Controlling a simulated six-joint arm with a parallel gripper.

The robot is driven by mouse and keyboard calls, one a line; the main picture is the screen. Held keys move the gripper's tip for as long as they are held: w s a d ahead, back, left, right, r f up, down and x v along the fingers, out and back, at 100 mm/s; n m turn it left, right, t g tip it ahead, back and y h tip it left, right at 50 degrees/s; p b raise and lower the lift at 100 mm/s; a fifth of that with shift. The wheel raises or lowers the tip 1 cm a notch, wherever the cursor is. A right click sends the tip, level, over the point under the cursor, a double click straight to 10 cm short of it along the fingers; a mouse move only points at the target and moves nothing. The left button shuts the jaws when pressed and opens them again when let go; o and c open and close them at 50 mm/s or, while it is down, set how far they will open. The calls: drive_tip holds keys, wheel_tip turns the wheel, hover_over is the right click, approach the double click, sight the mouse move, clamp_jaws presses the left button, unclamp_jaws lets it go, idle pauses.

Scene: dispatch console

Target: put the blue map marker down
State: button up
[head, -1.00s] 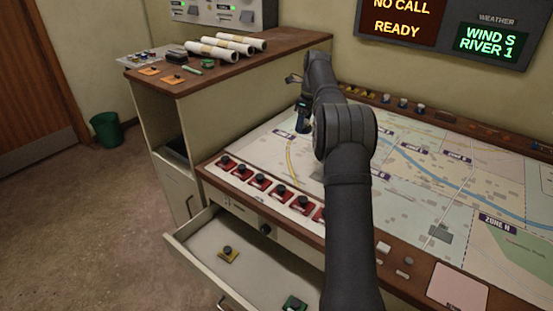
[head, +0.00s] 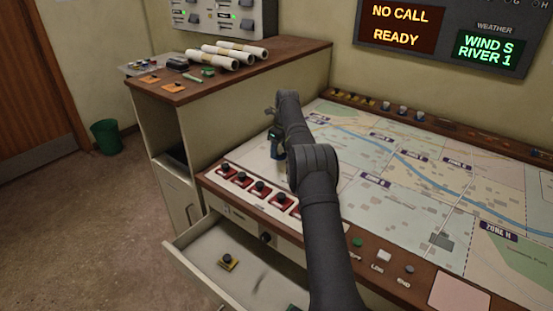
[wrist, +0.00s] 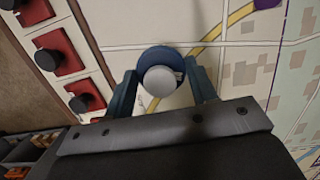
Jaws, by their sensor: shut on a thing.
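The blue map marker (wrist: 160,54) has a round blue body and a grey knob on top. In the wrist view it sits between the two blue fingers of my gripper (wrist: 162,86), which is shut on it. In the head view my gripper (head: 278,150) points down over the left part of the map table, just behind the row of red markers. The marker is mostly hidden there by the gripper. I cannot tell whether its base touches the surface. The map (head: 345,137) lies beneath and to the right.
A wooden-topped cabinet (head: 215,83) with paper rolls (head: 228,55) stands at the left. The map's middle is clear.

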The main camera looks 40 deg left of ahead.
sight(277, 166)
drive_tip(key=shift+s+a+f, duration=0.15)
drive_tip(key=shift+a+f, duration=0.15)
drive_tip(key=shift+a, duration=0.25)
drive_tip(key=shift+f, duration=2)
drive_tip(key=o, duration=1)
drive_tip(key=shift+f, duration=0.15)
drive_tip(key=r, duration=0.4)
drive_tip(key=d+r, duration=0.1)
drive_tip(key=r, duration=0.3)
drive_tip(key=d+r, duration=0.1)
drive_tip(key=r, duration=0.3)
drive_tip(key=shift+r, duration=0.1)
drive_tip(key=shift+a, duration=0.1)
